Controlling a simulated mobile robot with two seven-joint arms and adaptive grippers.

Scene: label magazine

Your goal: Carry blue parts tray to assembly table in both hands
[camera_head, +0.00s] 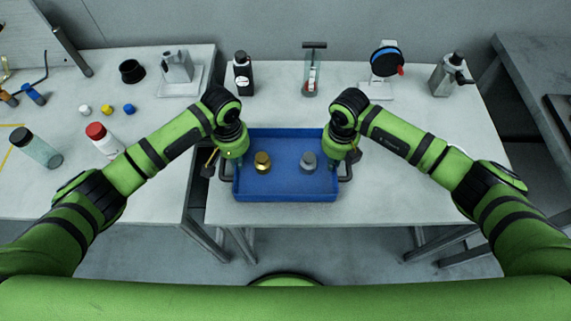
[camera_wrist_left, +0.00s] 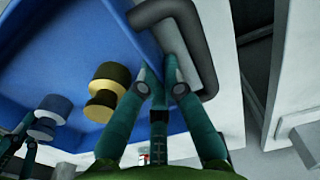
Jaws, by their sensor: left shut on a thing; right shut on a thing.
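The blue parts tray (camera_head: 285,193) is at the front of the middle table in the head view, level as far as I can see. I cannot tell whether it touches the tabletop. It holds a gold part (camera_head: 263,162) and a grey part (camera_head: 309,161). My left gripper (camera_head: 240,164) is shut on the tray's left side and my right gripper (camera_head: 330,166) on its right side. The left wrist view shows the left fingers (camera_wrist_left: 160,85) at the tray wall beside a dark bent handle (camera_wrist_left: 205,50). The right fingertips are partly hidden by the arm.
On the middle table (camera_head: 420,200), behind the tray, stand a black bottle (camera_head: 243,75), a clear stand (camera_head: 312,75), a blue reel on a stand (camera_head: 386,62) and a grey can (camera_head: 447,77). The left table (camera_head: 150,205) holds bottles and small parts. Bare tabletop lies right of the tray.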

